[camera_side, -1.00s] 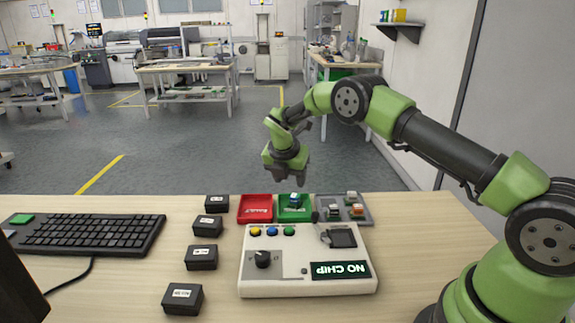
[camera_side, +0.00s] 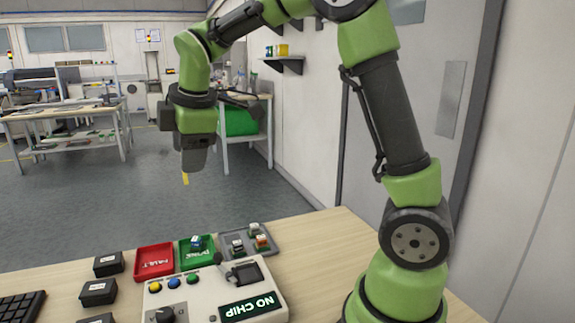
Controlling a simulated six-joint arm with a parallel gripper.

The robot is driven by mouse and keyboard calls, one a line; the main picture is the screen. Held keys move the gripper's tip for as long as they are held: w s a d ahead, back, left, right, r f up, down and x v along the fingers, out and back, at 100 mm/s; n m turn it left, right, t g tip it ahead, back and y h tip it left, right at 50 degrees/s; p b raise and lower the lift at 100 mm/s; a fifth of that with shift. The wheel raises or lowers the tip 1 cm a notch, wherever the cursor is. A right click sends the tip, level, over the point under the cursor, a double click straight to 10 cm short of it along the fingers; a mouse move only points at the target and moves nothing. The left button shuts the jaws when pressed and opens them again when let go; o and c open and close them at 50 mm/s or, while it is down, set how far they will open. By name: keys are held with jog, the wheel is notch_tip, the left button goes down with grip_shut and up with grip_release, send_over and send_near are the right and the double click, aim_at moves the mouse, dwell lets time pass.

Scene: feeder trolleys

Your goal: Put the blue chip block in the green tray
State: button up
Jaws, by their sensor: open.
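The blue chip block (camera_side: 196,242) sits in the green tray (camera_side: 185,262), whose label shows upside down. The block looks upright, with a white top mark, and nothing holds it. My gripper (camera_side: 195,168) hangs in the air well above the table, pointing down, with clear space between it and the tray.
A red tray (camera_side: 154,262) stands left of the green one, and a grey tray (camera_side: 226,239) with three chip blocks stands right. In front is a white tester (camera_side: 190,297) reading "NO CHIP". Black boxes (camera_side: 98,291) line the left. The table's right side is clear.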

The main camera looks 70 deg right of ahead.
jog(key=s+a+r+m+t+y, duration=0.1)
jog(key=s+a+m, duration=0.2)
jog(key=s+m, duration=0.4)
jog(key=s+a+r+m+t+y, duration=0.1)
jog(key=s+a+m+t+y, duration=0.1)
jog(key=s+m, duration=0.6)
jog(key=shift+s+a+r, duration=0.15)
jog(key=shift+s+a, duration=0.5)
jog(key=shift+s, duration=2.1)
